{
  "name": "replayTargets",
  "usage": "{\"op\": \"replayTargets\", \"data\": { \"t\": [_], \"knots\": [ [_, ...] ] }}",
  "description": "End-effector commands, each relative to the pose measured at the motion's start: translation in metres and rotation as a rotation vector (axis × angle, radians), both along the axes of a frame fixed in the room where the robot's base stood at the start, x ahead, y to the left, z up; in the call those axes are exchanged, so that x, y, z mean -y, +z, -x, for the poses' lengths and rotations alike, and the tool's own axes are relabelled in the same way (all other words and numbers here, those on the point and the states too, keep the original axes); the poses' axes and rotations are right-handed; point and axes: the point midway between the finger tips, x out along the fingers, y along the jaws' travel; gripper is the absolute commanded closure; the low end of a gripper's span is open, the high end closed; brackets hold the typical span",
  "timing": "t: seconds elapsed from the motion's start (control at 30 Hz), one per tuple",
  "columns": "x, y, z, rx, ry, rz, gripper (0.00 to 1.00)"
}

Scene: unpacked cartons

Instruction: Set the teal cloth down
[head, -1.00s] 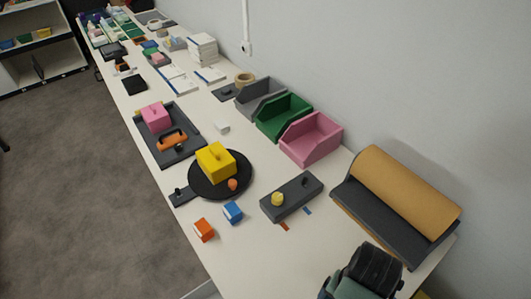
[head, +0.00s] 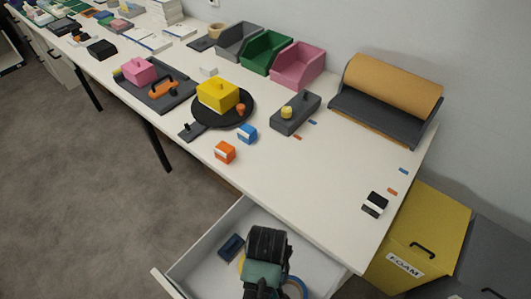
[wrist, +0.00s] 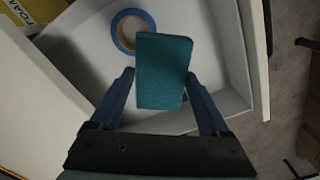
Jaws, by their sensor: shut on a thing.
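My gripper (wrist: 159,82) is shut on the teal cloth (wrist: 163,70), a folded rectangular pad between the two fingers in the wrist view. The cloth is over the white open drawer (wrist: 91,47), next to a blue tape roll (wrist: 117,33). I cannot tell whether the cloth touches the drawer floor. In the head view the drawer (head: 203,277) is pulled out under the table's front edge.
The drawer also holds a dark blue block (head: 231,247). Above it, the white table (head: 315,190) has wide clear space. A black-and-white item (head: 374,204) lies near its right end. A yellow foam carton (head: 412,240) stands right of the table. Orange (head: 224,153) and blue (head: 247,134) blocks sit near the front edge.

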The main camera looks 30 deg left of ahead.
Motion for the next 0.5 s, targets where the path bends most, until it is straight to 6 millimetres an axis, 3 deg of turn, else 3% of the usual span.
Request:
{"op": "replayTargets", "data": {
  "t": [0.03, 0.2, 0.33, 0.5],
  "knots": [
    [-0.013, -0.036, 0.013, -0.004, 0.113, 0.001, 0.72],
    [-0.042, -0.083, 0.045, -0.004, 0.412, 0.000, 0.72],
    [-0.052, -0.099, 0.059, -0.002, 0.535, 0.000, 0.72],
    [-0.055, -0.103, 0.063, 0.000, 0.582, -0.001, 0.72]
  ]
}}
